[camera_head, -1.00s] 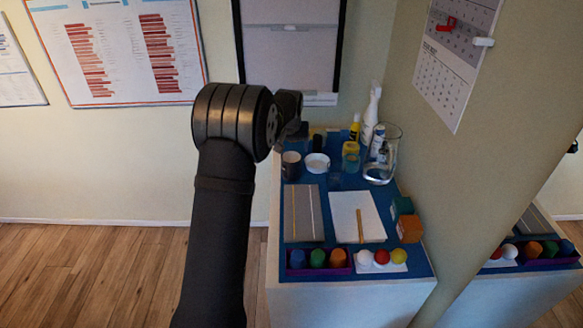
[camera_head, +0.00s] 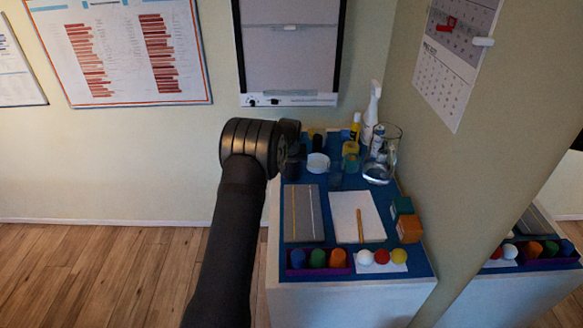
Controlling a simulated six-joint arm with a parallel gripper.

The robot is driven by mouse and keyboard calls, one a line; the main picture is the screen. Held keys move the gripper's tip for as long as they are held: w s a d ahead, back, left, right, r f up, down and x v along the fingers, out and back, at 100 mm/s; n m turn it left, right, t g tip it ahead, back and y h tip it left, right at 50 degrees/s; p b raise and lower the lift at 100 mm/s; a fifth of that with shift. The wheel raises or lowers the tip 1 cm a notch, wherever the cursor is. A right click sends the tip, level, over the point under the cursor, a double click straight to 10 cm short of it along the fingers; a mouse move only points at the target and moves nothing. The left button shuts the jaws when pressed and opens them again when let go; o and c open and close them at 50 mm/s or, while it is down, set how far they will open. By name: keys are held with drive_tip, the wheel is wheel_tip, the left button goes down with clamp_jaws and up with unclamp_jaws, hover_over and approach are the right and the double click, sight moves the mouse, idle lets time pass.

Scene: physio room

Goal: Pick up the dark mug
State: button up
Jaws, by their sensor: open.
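The dark mug (camera_head: 292,170) stands at the far left of the blue-topped cabinet, left of a white round dish (camera_head: 318,163). My arm's wrist covers its left and upper part. My gripper (camera_head: 297,151) is small and dark in this view, at the far end of my arm, just above or beside the mug. It is open. Its fingertips blend with the dark mug, so I cannot tell whether they touch it or stand around it.
Right of the mug stand a dark bottle (camera_head: 317,143), a yellow-capped glue stick (camera_head: 355,128), a white spray bottle (camera_head: 372,112) and a glass jug (camera_head: 381,165). Nearer are a grey board (camera_head: 303,213), white paper (camera_head: 352,217) and small boxes (camera_head: 408,227). A wall bounds the right side.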

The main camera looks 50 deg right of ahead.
drive_tip(key=shift+w+d+f, duration=0.1)
drive_tip(key=shift+f, duration=0.2)
drive_tip(key=c, duration=0.9)
drive_tip(key=shift+c, duration=0.2)
drive_tip(key=shift+r, duration=0.15)
